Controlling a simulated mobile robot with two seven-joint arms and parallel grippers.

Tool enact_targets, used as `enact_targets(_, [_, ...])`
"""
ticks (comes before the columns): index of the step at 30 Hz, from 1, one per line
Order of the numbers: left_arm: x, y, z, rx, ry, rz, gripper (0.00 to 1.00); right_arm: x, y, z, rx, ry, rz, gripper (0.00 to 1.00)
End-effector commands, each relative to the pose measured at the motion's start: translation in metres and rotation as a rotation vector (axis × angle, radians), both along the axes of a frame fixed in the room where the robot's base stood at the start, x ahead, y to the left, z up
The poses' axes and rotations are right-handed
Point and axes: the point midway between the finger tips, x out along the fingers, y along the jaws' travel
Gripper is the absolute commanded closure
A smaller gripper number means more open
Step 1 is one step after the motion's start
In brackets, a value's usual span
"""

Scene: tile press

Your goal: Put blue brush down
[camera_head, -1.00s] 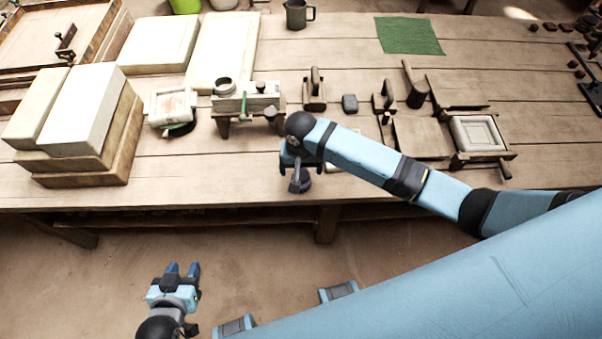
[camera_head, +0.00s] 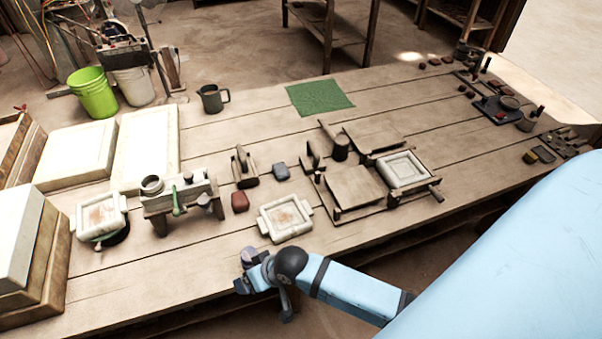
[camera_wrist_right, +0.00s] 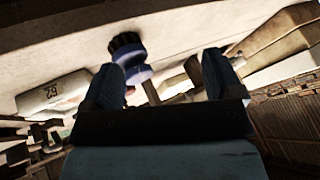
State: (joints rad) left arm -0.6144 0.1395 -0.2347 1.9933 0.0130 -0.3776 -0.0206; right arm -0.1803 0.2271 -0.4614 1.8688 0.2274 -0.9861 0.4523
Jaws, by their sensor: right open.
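The blue brush (camera_wrist_right: 133,66) shows in the right wrist view, with a dark bristle end and a blue round body. It is near the left finger, apparently beyond the fingertips. In the head view, a small blue-grey piece that looks like the brush (camera_head: 249,254) is at the table's front edge beside my right gripper (camera_head: 264,287). That gripper's fingers (camera_wrist_right: 162,75) are spread apart in the wrist view. Whether the brush touches the table is hard to tell. My left gripper is out of view.
A white framed tile (camera_head: 285,218) lies just behind my right gripper. A green cloth (camera_head: 320,97) lies farther back. The table (camera_head: 180,262) is clear left of the gripper.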

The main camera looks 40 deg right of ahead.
Motion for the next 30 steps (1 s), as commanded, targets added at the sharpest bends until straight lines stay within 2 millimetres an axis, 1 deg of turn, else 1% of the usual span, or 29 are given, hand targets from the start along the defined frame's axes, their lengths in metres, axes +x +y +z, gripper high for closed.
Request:
enact_targets(1, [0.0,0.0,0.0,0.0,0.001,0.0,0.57,-0.02,-0.008,-0.006,-0.003,-0.073,0.007,0.15])
enact_targets(3, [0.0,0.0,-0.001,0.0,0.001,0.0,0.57,-0.038,-0.022,-0.007,-0.035,-0.192,0.021,0.15])
enact_targets(7, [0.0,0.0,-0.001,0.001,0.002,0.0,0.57,-0.068,-0.047,-0.004,-0.125,-0.367,0.044,0.15])
enact_targets(9, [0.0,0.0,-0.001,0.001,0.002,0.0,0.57,-0.08,-0.058,-0.001,-0.172,-0.434,0.055,0.15])
enact_targets(11, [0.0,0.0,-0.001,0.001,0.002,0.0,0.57,-0.087,-0.065,0.001,-0.204,-0.472,0.063,0.15])
enact_targets(15, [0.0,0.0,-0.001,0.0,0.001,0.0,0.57,-0.094,-0.072,0.004,-0.237,-0.512,0.072,0.15])
enact_targets(23, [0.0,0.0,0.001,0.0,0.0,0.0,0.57,-0.093,-0.072,0.005,-0.237,-0.514,0.074,0.15])
enact_targets(26, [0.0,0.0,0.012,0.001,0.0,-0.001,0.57,-0.094,-0.072,0.015,-0.237,-0.514,0.072,0.15])
enact_targets(30, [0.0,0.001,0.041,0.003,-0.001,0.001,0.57,-0.094,-0.073,0.045,-0.239,-0.513,0.069,0.15])
